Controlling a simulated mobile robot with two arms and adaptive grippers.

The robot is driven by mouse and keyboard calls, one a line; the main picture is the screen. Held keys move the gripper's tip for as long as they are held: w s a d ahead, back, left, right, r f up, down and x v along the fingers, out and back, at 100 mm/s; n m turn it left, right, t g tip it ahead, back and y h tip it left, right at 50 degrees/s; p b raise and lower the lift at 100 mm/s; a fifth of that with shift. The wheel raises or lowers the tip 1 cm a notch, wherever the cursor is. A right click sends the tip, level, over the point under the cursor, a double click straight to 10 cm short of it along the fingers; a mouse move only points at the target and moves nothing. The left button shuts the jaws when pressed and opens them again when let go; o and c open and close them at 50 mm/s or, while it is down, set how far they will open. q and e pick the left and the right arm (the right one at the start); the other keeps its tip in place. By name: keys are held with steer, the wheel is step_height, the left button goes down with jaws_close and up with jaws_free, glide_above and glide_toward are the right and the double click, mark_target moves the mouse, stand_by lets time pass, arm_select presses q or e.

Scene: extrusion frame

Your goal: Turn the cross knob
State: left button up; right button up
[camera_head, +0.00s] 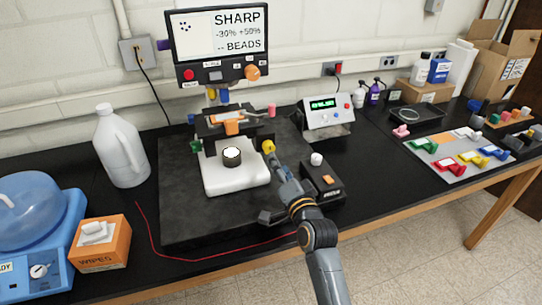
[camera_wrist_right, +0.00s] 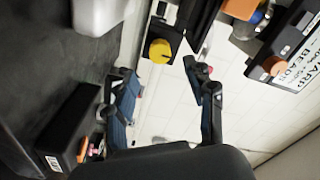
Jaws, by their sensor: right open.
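A yellow knob (camera_head: 268,146) sits on the right side of the extrusion frame (camera_head: 218,125). It also shows in the right wrist view (camera_wrist_right: 160,50), mounted on a dark block. I cannot tell whether it is cross-shaped. A green knob (camera_head: 196,146) is on the frame's left side, and a pink-red knob (camera_head: 271,110) is at its upper right. My right gripper (camera_head: 276,165) is just in front of the yellow knob. In the right wrist view its fingers (camera_wrist_right: 156,72) are spread apart, with the knob beyond the gap and nothing between them. My left gripper is not in view.
A white block with a dark round piece (camera_head: 232,156) stands left of my gripper. A black box with a white knob (camera_head: 320,175) is close on the right. A display panel (camera_head: 217,45) is above the frame. A white jug (camera_head: 120,148) stands left.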

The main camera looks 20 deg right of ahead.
mark_target(270, 150)
steer(key=w+b, duration=0.2)
steer(key=w, duration=0.3)
steer(key=shift+w+f, duration=0.15)
steer(key=shift+w, duration=0.25)
steer(key=shift+w+b, duration=0.35)
steer(key=shift+w, duration=0.3)
steer(key=shift+c, duration=0.4)
jaws_close()
